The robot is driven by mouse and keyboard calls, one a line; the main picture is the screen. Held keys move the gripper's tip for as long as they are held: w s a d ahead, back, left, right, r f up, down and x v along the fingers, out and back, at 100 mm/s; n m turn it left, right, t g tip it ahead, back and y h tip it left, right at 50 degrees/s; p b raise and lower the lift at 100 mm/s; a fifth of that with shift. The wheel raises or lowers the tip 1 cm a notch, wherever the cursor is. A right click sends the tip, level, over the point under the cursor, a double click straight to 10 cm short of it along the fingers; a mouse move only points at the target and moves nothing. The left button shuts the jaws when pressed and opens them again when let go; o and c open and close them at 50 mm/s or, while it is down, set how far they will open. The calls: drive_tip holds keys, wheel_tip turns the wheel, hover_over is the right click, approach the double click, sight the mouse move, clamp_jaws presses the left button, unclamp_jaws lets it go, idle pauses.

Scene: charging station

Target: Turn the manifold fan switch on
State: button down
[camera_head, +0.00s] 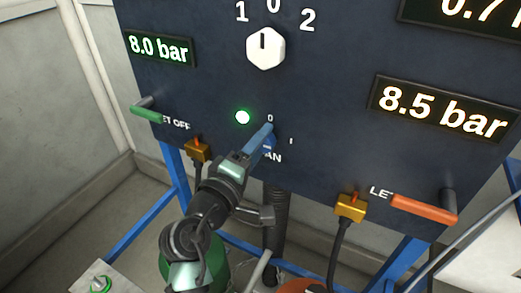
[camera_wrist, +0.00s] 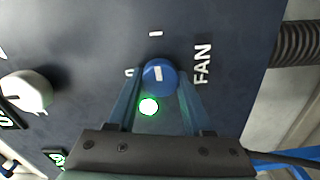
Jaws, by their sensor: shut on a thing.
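The fan switch is a round blue knob (camera_wrist: 160,75) with a white mark on a dark panel. In the wrist view its mark runs roughly upright, toward the "1" tick at the top rather than the "0" at the left. My gripper (camera_wrist: 161,86) has one blue finger on each side of the knob and is shut on it. In the head view, my gripper (camera_head: 266,134) reaches the panel just above the partly hidden FAN label (camera_head: 272,158), and the fingers hide most of the knob. The green lamp (camera_head: 242,117) beside it is lit; it also shows in the wrist view (camera_wrist: 148,106).
A white selector knob (camera_head: 265,47) sits above on the panel (camera_head: 330,100). A green-handled lever (camera_head: 146,112) is at the left and a red-handled lever (camera_head: 424,208) at the lower right. Brass connectors (camera_head: 197,149) (camera_head: 351,207) with cables stand out along the lower edge.

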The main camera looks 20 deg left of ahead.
drive_tip(key=shift+m, duration=0.5)
drive_tip(key=shift+c, duration=1.5)
unclamp_jaws()
drive_tip(key=s+a+b, duration=0.2)
drive_tip(key=s, duration=1)
drive_tip(key=shift+s+a+b, duration=0.2)
drive_tip(key=shift+s+b, duration=0.1)
drive_tip(key=shift+s, duration=0.1)
drive_tip(key=shift+r, duration=0.1)
